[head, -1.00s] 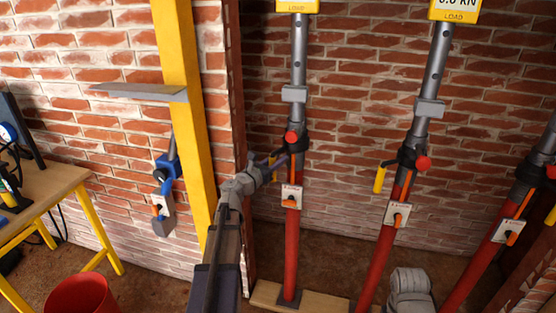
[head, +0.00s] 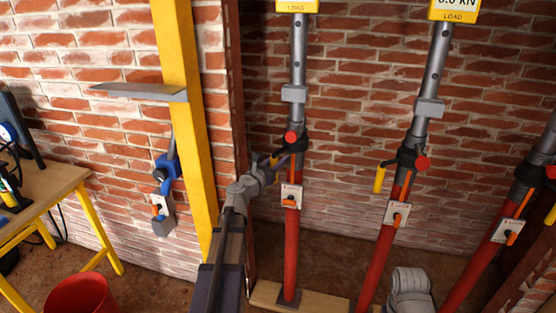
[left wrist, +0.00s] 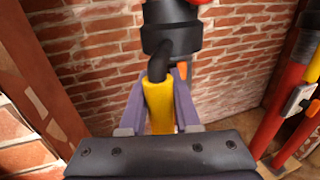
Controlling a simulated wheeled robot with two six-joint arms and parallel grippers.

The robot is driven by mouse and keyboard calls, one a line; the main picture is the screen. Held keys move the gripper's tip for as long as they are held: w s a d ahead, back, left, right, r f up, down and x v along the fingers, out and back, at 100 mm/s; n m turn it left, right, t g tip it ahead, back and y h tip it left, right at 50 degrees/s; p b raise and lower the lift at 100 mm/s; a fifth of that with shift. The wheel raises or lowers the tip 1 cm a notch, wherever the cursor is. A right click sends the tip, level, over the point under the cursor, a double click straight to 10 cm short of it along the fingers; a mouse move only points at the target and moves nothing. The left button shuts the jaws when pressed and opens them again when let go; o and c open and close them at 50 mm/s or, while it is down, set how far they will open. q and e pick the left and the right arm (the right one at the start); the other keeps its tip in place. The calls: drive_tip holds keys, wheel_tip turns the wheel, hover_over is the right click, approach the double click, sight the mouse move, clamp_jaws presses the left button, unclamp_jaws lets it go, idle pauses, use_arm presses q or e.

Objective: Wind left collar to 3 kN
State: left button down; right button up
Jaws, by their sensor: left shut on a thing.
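The left prop has a red lower tube (head: 292,245), a grey upper tube (head: 298,55) and a black collar (head: 292,142) with a red knob (head: 291,137). My left gripper (head: 281,163) is at the left side of this collar. In the left wrist view, its purple-grey fingers (left wrist: 158,118) are shut around the collar's yellow handle (left wrist: 158,103). The handle joins the black collar (left wrist: 172,35) by a dark bent arm. The left load display (head: 283,6) is cut off at the top, so its reading is hidden. My right gripper does not show.
A middle prop (head: 406,155) and a right prop (head: 522,190) lean to the right of the left one. A yellow post (head: 186,110) with a grey shelf (head: 135,91) stands left of my arm. A wooden bench (head: 45,197) and red bucket (head: 80,295) are farther left.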

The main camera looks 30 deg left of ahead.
use_arm(q)
drive_tip(key=d+n+y, duration=0.2)
drive_tip(key=y, duration=0.1)
drive_tip(key=shift+s, duration=0.2)
drive_tip(key=shift+d, duration=0.7)
drive_tip(key=shift+w+d, duration=0.25)
drive_tip(key=shift+d, duration=0.6)
drive_tip(key=c, duration=0.6)
unclamp_jaws()
drive_tip(key=shift+s, duration=0.1)
